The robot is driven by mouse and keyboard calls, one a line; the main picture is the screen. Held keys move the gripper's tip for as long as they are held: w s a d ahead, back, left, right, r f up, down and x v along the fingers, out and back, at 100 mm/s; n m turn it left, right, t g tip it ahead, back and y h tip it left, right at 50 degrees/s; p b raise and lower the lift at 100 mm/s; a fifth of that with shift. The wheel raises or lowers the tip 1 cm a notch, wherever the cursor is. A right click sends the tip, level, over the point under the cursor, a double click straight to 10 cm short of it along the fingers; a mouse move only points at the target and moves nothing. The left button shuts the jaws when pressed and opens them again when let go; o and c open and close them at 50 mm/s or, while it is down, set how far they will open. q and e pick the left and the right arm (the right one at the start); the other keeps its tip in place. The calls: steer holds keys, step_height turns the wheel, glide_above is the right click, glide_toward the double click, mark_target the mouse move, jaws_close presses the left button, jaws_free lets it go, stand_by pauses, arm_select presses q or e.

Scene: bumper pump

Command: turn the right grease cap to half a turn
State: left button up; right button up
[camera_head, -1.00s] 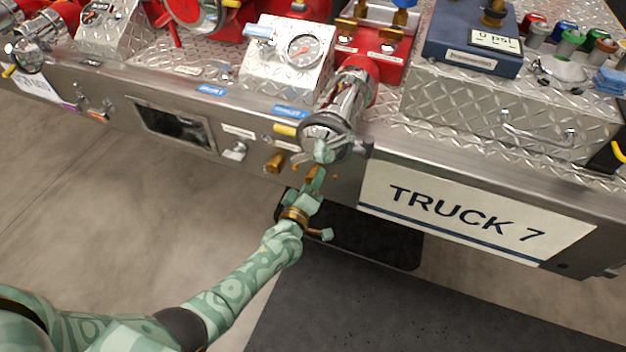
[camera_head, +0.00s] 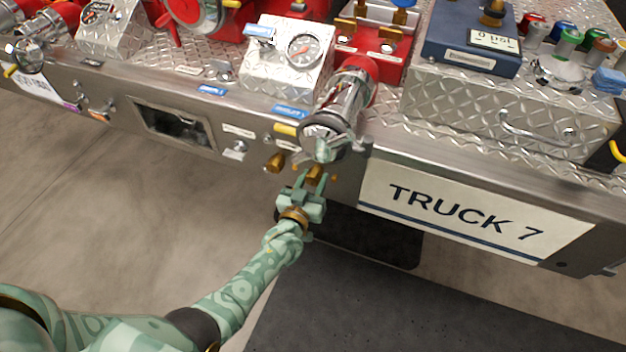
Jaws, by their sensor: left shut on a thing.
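Two brass grease caps stick out from the front face of the steel bumper, below the chrome outlet. The left grease cap (camera_head: 275,162) is in clear view and nothing touches it. The right grease cap (camera_head: 316,174) is between the fingertips of my left gripper (camera_head: 311,180), which is shut on it from the front and below. The fingers hide part of the cap, and I cannot read how far it is turned. My right gripper is not in view.
The chrome outlet (camera_head: 335,125) juts out just above the right cap, close to my fingers. A TRUCK 7 sign (camera_head: 470,210) is to the right. A dark mat (camera_head: 370,300) lies on the floor below. Free room lies left of my arm.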

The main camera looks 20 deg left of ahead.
arm_select(q)
steer(key=shift+f+m, duration=0.2)
steer(key=shift+m, duration=1.3)
steer(key=shift+s, duration=0.1)
steer(key=o, duration=1)
steer(key=shift+r, duration=0.1)
